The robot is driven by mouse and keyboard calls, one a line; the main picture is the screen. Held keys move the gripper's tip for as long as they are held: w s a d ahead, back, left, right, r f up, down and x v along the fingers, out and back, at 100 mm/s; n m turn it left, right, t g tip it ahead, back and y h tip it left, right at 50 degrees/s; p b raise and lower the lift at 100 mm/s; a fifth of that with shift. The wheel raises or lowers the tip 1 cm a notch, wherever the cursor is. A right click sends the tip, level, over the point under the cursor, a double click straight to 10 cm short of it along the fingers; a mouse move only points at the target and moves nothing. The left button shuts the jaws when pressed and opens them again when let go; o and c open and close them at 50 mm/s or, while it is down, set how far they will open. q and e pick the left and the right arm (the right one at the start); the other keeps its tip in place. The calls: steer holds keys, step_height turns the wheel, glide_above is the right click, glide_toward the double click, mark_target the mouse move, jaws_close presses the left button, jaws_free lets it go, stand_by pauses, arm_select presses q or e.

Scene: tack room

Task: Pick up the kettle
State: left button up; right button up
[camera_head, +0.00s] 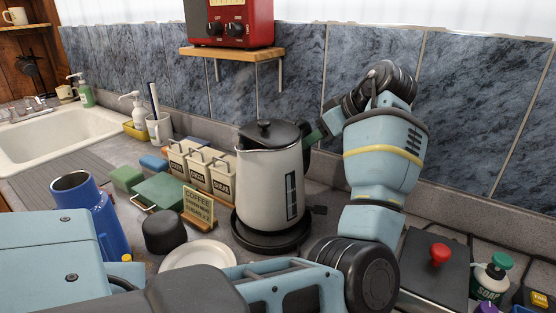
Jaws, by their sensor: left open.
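The kettle (268,182) is off-white with a black lid and a window strip. It stands upright on a black round base (270,237) on the counter, in the middle of the head view. My left arm reaches across the front and bends up on the right. My left gripper (318,134) points down and left at the kettle's upper right side, close to its dark handle. It is open. I cannot tell whether it touches the handle, since the fingers and handle overlap. My right gripper is not in view.
Left of the kettle stand labelled canisters (197,168), a coffee sign (199,207), a dark rounded object (165,232) and a white plate (193,256). A blue bottle (108,232) is further left. A shelf (233,53) holds a red appliance above. A soap bottle (488,277) is right.

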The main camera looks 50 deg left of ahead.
mark_target(304, 160)
arm_select(q)
steer(key=x, duration=0.4)
steer(key=shift+s+a+r, duration=0.15)
steer(key=shift+a+r, duration=0.1)
steer(key=shift+a, duration=0.05)
jaws_close()
stand_by(0.5)
stand_by(0.6)
steer(key=shift+r, duration=0.15)
